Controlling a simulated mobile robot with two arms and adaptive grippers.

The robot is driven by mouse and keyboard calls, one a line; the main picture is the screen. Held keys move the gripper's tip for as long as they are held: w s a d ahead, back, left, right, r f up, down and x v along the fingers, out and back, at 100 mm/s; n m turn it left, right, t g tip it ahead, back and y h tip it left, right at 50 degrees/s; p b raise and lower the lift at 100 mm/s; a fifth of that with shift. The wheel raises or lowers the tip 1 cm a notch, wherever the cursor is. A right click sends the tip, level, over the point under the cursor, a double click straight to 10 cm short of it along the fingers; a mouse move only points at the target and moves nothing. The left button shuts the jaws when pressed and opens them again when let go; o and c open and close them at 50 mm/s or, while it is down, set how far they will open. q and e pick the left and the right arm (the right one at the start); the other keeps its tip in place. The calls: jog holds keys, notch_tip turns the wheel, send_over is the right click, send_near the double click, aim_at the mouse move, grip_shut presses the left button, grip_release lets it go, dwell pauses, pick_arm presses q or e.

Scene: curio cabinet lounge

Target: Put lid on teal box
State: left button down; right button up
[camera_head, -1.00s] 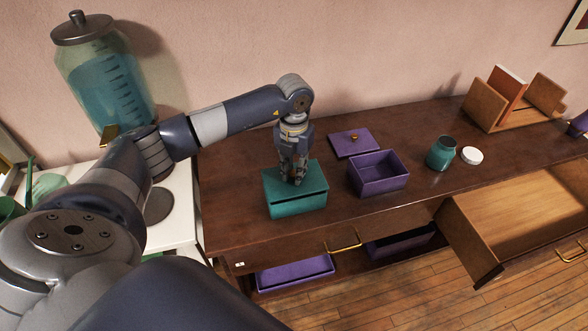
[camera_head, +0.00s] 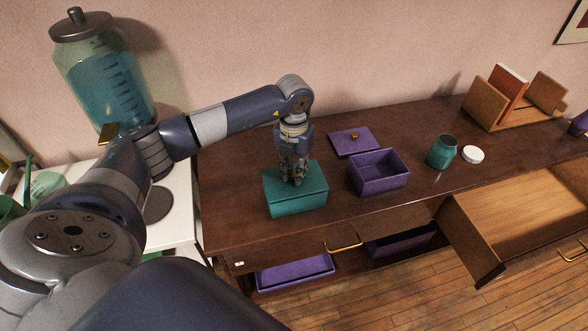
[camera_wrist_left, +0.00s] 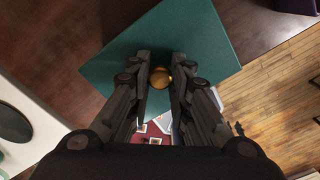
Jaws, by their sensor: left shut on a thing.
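The teal box (camera_head: 297,207) stands on the left part of the dark wooden cabinet top. Its teal lid (camera_head: 312,179) lies over the box's opening, with only a thin seam showing between lid and box. My left gripper (camera_head: 297,182) points down from above and is shut on the lid's gold knob. In the left wrist view the gold knob (camera_wrist_left: 160,77) sits between the fingertips, and the flat teal lid (camera_wrist_left: 110,68) spreads beneath them. The inside of the box is hidden. My right gripper is not in view.
Right of the teal box stand an open purple box (camera_head: 378,184), its purple lid (camera_head: 355,142), a teal jar (camera_head: 441,153) and a white cap (camera_head: 473,155). An open wooden drawer (camera_head: 520,205) juts out at right. A large glass jar (camera_head: 103,80) stands at left.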

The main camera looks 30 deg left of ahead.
pick_arm(q)
jog(key=shift+f, duration=0.4)
jog(key=c, duration=1.4)
grip_release()
jog(key=shift+r, duration=0.1)
notch_tip(320, 180, up, 12)
